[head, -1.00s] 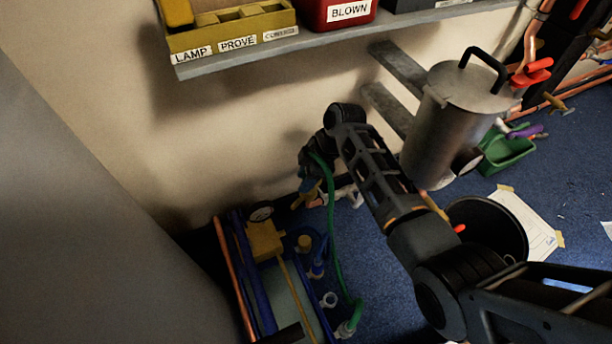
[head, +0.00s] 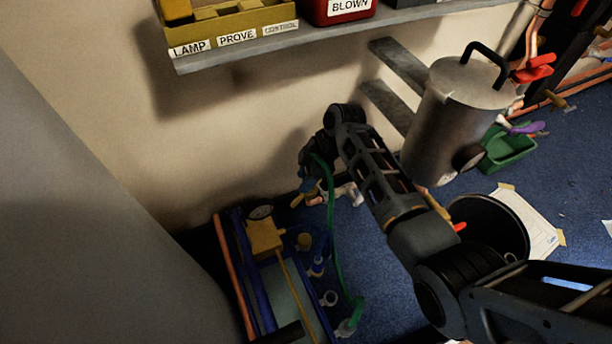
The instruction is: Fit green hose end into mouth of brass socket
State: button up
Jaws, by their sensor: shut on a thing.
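The green hose (head: 332,235) hangs in a long curve beside my forearm. Its upper part reaches my gripper (head: 311,178), and its lower end meets a pale fitting (head: 346,327) at the corner of the blue-framed rig. My gripper is low in front of the wall, seen from behind and dark, shut on the hose. The held hose end and the fingertips are hidden. A small brass-coloured round fitting (head: 304,241) stands on the rig below the gripper, apart from it. I cannot tell whether this is the brass socket; its mouth is not clear.
The rig has a brass block (head: 265,236), a gauge (head: 260,212) and a copper pipe (head: 232,275). A grey shelf (head: 330,42) juts out above. A steel canister (head: 455,120), black bucket (head: 490,228) and green bin (head: 508,150) stand to the right. White pipe pieces lie near the gripper.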

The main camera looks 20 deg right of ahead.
jog(key=shift+f, duration=0.15)
jog(key=o, duration=1.2)
jog(key=shift+f, duration=0.1)
